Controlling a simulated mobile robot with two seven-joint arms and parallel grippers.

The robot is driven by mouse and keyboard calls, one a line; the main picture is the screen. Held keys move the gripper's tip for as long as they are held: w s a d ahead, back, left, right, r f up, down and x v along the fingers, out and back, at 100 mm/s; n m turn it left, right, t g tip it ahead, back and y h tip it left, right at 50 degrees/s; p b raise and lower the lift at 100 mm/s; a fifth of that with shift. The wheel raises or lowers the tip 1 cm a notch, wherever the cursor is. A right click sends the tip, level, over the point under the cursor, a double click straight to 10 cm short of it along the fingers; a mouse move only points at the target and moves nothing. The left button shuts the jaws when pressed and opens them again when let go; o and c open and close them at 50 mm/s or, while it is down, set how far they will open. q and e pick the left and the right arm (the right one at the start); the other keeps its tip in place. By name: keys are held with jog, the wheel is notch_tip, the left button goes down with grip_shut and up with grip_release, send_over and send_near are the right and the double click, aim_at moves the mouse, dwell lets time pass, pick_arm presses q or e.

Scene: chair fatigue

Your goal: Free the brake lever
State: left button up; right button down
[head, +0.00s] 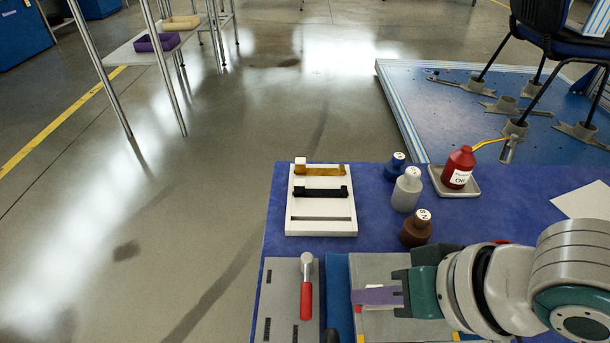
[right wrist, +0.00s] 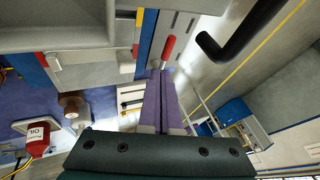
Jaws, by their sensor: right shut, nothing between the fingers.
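My right gripper (head: 362,296) reaches in from the right over the grey plate at the front of the blue table. Its purple fingers are shut and empty; they also show in the right wrist view (right wrist: 160,75). A thick black bent bar (right wrist: 240,35), which may be the brake lever, crosses the upper right of the right wrist view, apart from the fingers. A small dark end (head: 331,335) at the bottom edge of the head view may be part of it. What holds it is not visible. My left gripper is not in view.
A red-handled tool (head: 306,295) lies on a grey slotted board left of the gripper. A white rack (head: 321,228), several bottles including a brown one (head: 416,228), and a red oil can (head: 458,167) on a tray stand behind.

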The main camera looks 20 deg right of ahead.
aim_at(307, 288)
jog(key=b+x, duration=0.5)
jog(key=x, duration=0.3)
jog(key=shift+f, duration=0.35)
jog(key=shift+w+a+f+b, duration=0.3)
jog(key=shift+w+f+b, duration=0.1)
jog(key=shift+b, duration=0.15)
